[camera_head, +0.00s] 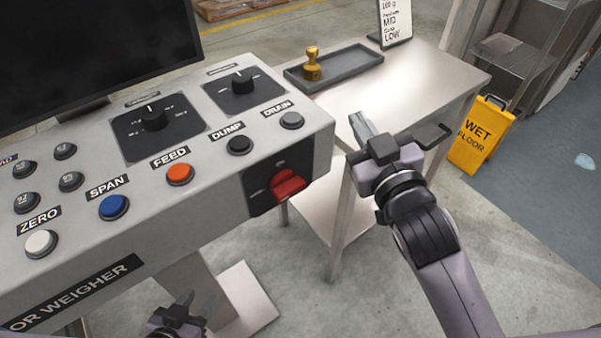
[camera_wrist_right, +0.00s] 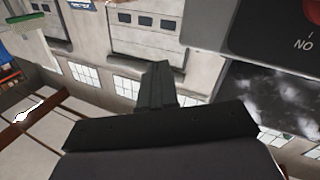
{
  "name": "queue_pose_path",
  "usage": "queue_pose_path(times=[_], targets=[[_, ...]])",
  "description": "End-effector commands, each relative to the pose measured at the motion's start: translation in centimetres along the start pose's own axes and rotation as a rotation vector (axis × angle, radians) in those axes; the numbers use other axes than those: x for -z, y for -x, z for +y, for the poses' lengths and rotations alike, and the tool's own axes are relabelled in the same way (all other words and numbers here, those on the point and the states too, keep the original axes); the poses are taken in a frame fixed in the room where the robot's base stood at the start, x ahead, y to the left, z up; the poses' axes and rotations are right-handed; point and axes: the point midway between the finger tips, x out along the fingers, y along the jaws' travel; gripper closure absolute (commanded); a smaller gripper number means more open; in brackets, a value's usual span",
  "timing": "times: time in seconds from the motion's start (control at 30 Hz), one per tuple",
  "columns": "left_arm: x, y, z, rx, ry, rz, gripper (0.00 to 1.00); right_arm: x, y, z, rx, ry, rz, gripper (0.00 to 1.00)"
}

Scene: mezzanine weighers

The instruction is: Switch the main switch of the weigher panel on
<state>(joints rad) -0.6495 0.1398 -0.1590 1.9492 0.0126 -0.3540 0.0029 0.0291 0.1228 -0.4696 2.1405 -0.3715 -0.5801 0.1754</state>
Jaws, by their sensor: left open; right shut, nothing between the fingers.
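The red main switch (camera_head: 288,184) sits on a black plate (camera_head: 258,197) at the right end of the weigher panel's front face (camera_head: 190,218). Its setting is too small to read. My right gripper (camera_head: 358,126) is shut and empty, to the right of the panel and above the switch's level, apart from it. In the right wrist view its closed fingers (camera_wrist_right: 160,85) point at the background, and part of the red switch (camera_wrist_right: 298,6) shows at the top right with an upside-down "ON" mark. My left gripper (camera_head: 198,304) is open, low below the panel.
The panel top bears several buttons, including an orange FEED button (camera_head: 179,174), and two black dials. A yellow wet-floor sign (camera_head: 480,134) stands at right.

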Motion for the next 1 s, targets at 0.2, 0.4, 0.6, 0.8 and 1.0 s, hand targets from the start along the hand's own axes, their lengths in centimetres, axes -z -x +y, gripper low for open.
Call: queue_pose_path(times=[0.2,0.4,0.6,0.8,1.0], targets=[[0.0,0.0,0.0,0.0,0.0,0.0,0.57,15.1,-2.0,-5.7,0.143,0.209,0.592,1.0],[-0.1,0.0,0.0,0.0,0.0,0.0,0.57,23.5,1.9,-13.6,0.385,0.469,1.076,1.0],[-0.1,-0.1,0.0,0.0,0.0,0.0,0.57,24.3,6.9,-20.9,0.737,0.817,1.444,1.0],[-0.2,-0.1,0.0,0.0,0.0,0.0,0.57,18.9,8.8,-24.0,1.188,1.262,1.602,1.0],[-0.2,-0.1,0.0,0.0,0.0,0.0,0.57,12.6,6.3,-20.1,1.684,1.76,1.426,1.0]])
